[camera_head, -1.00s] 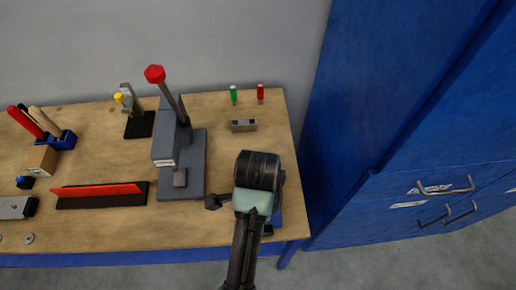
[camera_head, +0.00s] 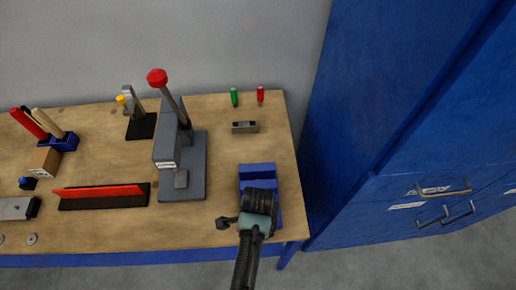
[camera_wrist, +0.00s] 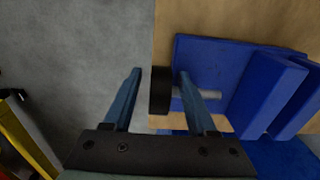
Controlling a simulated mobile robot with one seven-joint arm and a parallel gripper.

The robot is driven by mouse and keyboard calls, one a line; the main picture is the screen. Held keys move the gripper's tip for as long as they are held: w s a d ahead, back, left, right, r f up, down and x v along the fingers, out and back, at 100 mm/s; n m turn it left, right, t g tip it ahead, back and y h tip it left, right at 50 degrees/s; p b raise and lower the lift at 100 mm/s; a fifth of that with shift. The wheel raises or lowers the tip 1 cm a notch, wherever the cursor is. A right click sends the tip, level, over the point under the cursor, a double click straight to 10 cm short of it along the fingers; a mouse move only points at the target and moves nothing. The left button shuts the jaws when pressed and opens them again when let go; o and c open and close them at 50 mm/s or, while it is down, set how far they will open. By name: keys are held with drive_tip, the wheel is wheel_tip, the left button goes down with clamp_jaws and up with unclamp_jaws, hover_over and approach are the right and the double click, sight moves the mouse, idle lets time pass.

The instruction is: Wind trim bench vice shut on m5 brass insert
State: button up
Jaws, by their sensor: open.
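The blue bench vice (camera_head: 258,170) sits at the right front of the wooden bench. The right finger crosses in front of the spindle. I cannot tell whether either finger touches the knob. In the head view, my wrist covers the vice's front and hides the fingers. I cannot make out the brass insert.
A grey press with a red-knobbed lever (camera_head: 182,150) stands left of the vice. A small metal block (camera_head: 245,127) and green and red tools lie behind it. A blue cabinet (camera_head: 410,120) stands at right. A yellow object (camera_wrist: 28,140) shows at the wrist view's left.

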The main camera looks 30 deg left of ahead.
clamp_jaws()
drive_tip(key=shift+d+r, duration=0.1)
idle(0.4)
